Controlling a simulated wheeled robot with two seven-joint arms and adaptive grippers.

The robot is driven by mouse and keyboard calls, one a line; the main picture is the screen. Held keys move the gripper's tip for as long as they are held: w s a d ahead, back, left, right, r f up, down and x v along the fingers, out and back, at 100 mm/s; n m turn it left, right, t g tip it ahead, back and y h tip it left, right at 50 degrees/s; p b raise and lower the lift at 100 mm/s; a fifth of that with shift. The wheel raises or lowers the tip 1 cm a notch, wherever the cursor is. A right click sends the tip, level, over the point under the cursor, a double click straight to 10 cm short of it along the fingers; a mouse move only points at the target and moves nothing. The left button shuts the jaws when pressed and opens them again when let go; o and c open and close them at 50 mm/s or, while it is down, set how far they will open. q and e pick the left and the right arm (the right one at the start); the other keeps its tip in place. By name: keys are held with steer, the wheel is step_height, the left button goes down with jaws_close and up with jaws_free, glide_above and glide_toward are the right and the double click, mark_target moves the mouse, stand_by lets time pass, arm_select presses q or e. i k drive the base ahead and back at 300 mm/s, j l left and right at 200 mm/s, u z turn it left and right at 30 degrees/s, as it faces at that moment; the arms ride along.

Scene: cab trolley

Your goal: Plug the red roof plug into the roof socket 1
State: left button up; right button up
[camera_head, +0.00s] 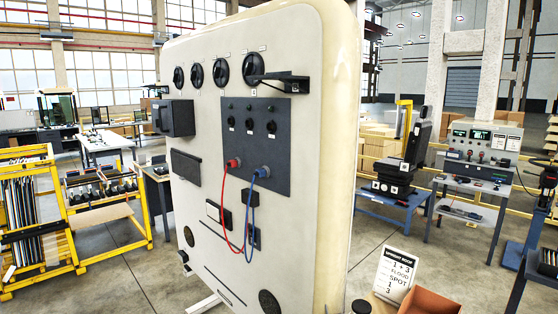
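The cream cab panel (210,60) stands upright in the middle of the view. A dark grey plate (283,105) on it carries a row of three small black round fittings (250,125). The red plug (233,163) sits low at the left of this plate, and its red cable (224,212) loops downward. The blue plug (262,172) sits to its right, with a blue cable (247,215) hanging down. Both plugs appear to be at the plate's lower edge. The socket numbers are too small to read. Neither of my grippers is in view.
Several large black knobs (221,72) line the panel's top. A black bracket (285,82) and a dark box (174,117) stick out. Workbenches stand behind.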

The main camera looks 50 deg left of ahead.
mark_target(232, 163)
steer(key=k+j+z, duration=0.15)
steer(key=j, duration=0.3)
steer(key=j+z, duration=0.1)
steer(key=j, duration=0.35)
steer(key=k+j+z, duration=0.15)
steer(key=j, duration=0.25)
steer(key=k+j+z, duration=0.15)
steer(key=j, duration=0.25)
steer(key=k+j+z, duration=0.25)
steer(key=k+j, duration=0.2)
steer(key=j, duration=0.3)
steer(key=k+j, duration=0.2)
steer(key=j, duration=0.2)
steer(key=k+j, duration=0.25)
steer(key=j, duration=0.15)
steer(key=k+j, duration=0.2)
steer(key=j, duration=0.2)
steer(key=k+j, duration=0.25)
steer(key=j, duration=0.15)
